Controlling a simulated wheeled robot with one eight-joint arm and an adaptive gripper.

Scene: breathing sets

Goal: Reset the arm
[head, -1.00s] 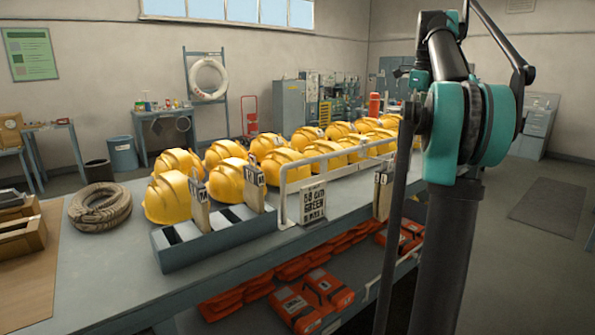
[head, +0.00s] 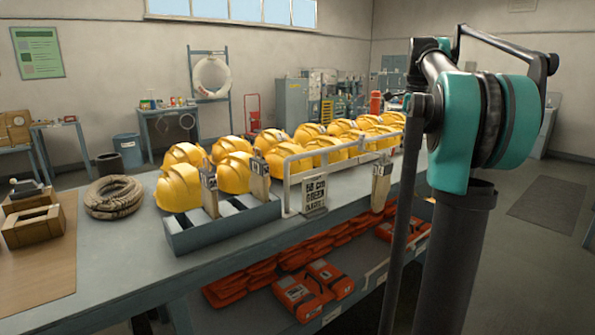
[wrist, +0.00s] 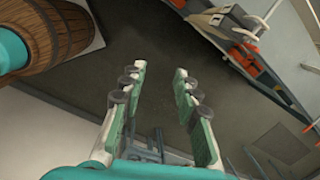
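My arm (head: 480,125), with teal and black joints, is raised and folded at the right of the head view. My gripper is out of sight in the head view. In the wrist view my gripper (wrist: 160,92) shows two pale fingers with green pads, spread apart. Nothing is between them, only the dark floor (wrist: 160,50) beyond.
A long grey bench (head: 135,255) carries yellow helmets (head: 180,188) in rows, a slotted rack (head: 215,236), a coiled rope (head: 113,197) and wooden boxes (head: 35,228). Orange packs (head: 305,290) lie on its lower shelf. A wooden barrel (wrist: 50,40) shows in the wrist view.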

